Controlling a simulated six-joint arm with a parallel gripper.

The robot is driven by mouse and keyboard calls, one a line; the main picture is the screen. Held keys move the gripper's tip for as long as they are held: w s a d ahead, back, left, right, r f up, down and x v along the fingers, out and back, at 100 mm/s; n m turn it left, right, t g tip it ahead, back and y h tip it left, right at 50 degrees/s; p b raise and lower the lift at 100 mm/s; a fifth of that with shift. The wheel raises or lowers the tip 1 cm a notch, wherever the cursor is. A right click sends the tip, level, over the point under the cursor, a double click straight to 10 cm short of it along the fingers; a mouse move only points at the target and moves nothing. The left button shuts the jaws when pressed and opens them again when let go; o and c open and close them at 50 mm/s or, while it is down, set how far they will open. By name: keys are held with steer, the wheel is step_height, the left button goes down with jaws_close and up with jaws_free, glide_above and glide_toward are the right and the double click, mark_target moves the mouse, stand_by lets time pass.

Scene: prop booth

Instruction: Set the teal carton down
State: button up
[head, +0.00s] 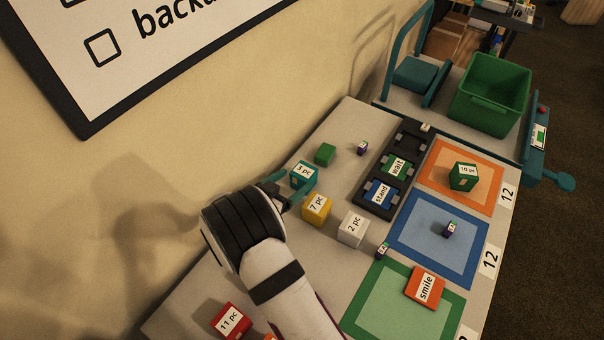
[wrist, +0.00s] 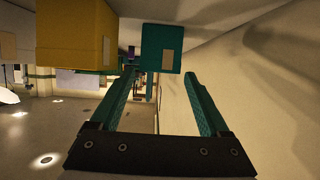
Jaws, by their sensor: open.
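The teal carton (head: 303,176) has a white label on top and stands on the grey table, near the wall side. In the wrist view the teal carton (wrist: 153,45) is straight ahead, at the fingertips' end. My gripper (head: 289,192) is beside it, on its near left side. In the wrist view my gripper (wrist: 160,77) has its two teal fingers spread apart with nothing held between them. Whether a fingertip touches the carton, I cannot tell.
A yellow carton (head: 317,209) stands close to the teal one; a white carton (head: 352,229) is farther right. A green block (head: 325,154) sits behind. A dark rack (head: 383,192) holds word tiles. Orange (head: 433,176), blue (head: 412,239) and green (head: 368,318) bordered mats lie to the right.

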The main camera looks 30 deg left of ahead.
steer(key=v, duration=0.6)
steer(key=shift+s, duration=0.15)
steer(key=w+d+r+m+g+y, duration=0.2)
steer(key=w+d+r+g+y, duration=0.1)
steer(key=w+r, duration=0.55)
steer(key=d+r+g+y, duration=0.2)
steer(key=d+r+g, duration=0.1)
steer(key=d+r, duration=0.25)
steer(key=s+d+r+m+g+h, duration=0.1)
steer(key=s+d+m+g+h, duration=0.2)
steer(key=s+d, duration=2.2)
steer(key=d+g, duration=0.2)
steer(key=g, duration=0.2)
steer(key=shift+s+d+r+m+g, duration=0.2)
steer(key=shift+s+d+m+g, duration=0.1)
steer(key=shift+s, duration=0.1)
